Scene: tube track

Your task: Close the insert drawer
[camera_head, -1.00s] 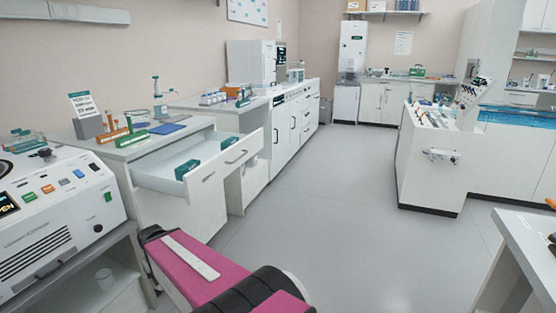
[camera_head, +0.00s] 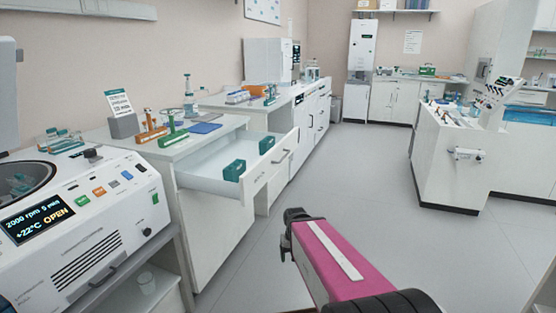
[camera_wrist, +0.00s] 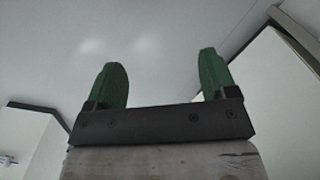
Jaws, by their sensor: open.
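The insert drawer (camera_head: 241,184) is a white drawer pulled out of the bench below the left worktop. Two green boxes sit inside it, one near the front left (camera_head: 234,171) and one farther back (camera_head: 267,145). A dark bar handle (camera_head: 280,156) is on its front panel. My gripper (camera_head: 287,250) is at the end of my pink arm, in front of and below the drawer, apart from it. In the wrist view my gripper (camera_wrist: 163,85) shows two green fingers spread wide with nothing between them. The drawer cannot be made out in the wrist view.
A centrifuge (camera_head: 90,215) with an open lid stands at the left, close to the drawer. The worktop (camera_head: 190,137) holds tube racks and a sign. A white island (camera_head: 445,165) stands at the right. The grey floor (camera_head: 370,190) between is clear.

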